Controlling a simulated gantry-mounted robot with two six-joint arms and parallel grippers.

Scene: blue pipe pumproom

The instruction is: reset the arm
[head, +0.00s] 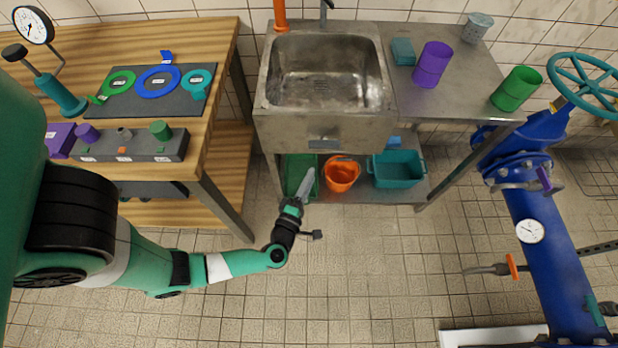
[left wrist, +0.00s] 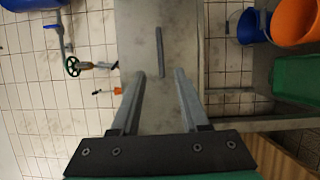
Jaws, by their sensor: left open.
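My left arm, green and white, comes in from the left in the head view. Its gripper (head: 306,186) is over the floor side of the sink unit, pointing toward the lower shelf near the green bin (head: 298,172). My right arm and gripper are not in view.
The steel sink unit (head: 323,120) stands ahead, with an orange bucket (head: 341,175) and a teal bin (head: 397,169) on its lower shelf. A wooden workbench (head: 208,60) is at left. A blue pipe (head: 545,235) stands at right. Tiled floor (head: 380,270) between is clear.

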